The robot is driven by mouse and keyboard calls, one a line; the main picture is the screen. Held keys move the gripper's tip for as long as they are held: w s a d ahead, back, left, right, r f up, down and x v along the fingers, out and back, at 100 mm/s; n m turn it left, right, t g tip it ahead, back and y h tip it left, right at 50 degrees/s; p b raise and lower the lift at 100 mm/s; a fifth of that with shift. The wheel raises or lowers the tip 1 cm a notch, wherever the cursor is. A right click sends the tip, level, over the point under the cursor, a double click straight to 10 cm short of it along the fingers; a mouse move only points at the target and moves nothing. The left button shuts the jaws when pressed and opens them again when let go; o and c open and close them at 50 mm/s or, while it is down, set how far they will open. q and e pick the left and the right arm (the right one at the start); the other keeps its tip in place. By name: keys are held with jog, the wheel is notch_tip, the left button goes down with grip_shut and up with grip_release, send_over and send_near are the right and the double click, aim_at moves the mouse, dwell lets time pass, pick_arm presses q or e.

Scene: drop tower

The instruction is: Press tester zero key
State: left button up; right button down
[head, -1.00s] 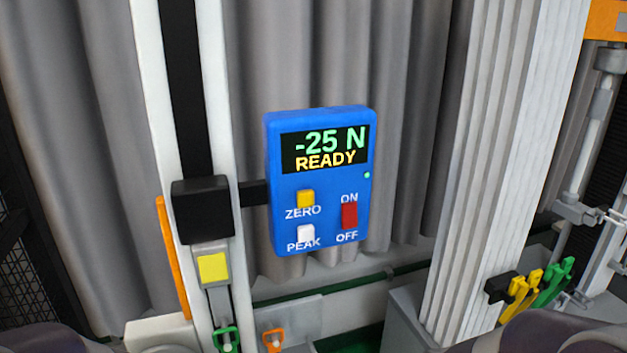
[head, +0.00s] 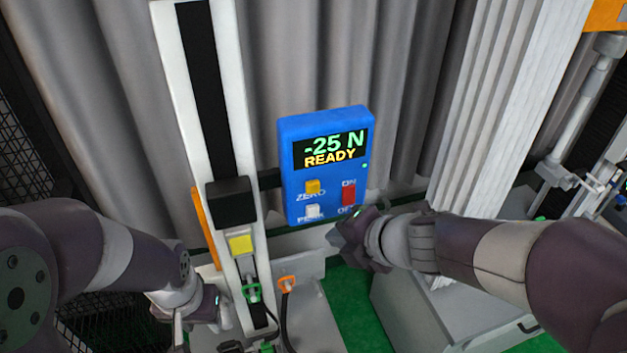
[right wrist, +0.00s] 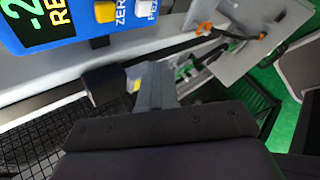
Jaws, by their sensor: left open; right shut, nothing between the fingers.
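The blue tester box (head: 295,145) hangs beside the white test column in the head view. Its display (head: 330,149) reads -25 N READY. The yellow ZERO key (head: 313,187) sits above the white PEAK key (head: 313,211), left of the red ON/OFF switch (head: 348,193). My right gripper (head: 345,238) is shut and empty, just below the box's lower right corner, apart from the ZERO key. In the right wrist view the ZERO key (right wrist: 105,11) shows at the top, beyond the shut fingers (right wrist: 157,82). My left gripper (head: 190,322) is low at the left, its fingers partly hidden.
The white column (head: 236,90) carries a black block (head: 231,203) joined to the tester by an arm. Orange (head: 287,283) and green (head: 252,292) clips hang below. A grey curtain stands behind. A ribbed white pillar (head: 495,110) stands to the right.

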aim_at(313, 187)
jog(key=shift+a, duration=0.1)
dwell(0.3)
jog(key=w+a, duration=0.2)
jog(key=w, duration=0.6)
jog(key=shift+w+a, duration=0.2)
jog(key=shift+w, duration=0.05)
jog(key=shift+p, duration=0.35)
dwell(1.4)
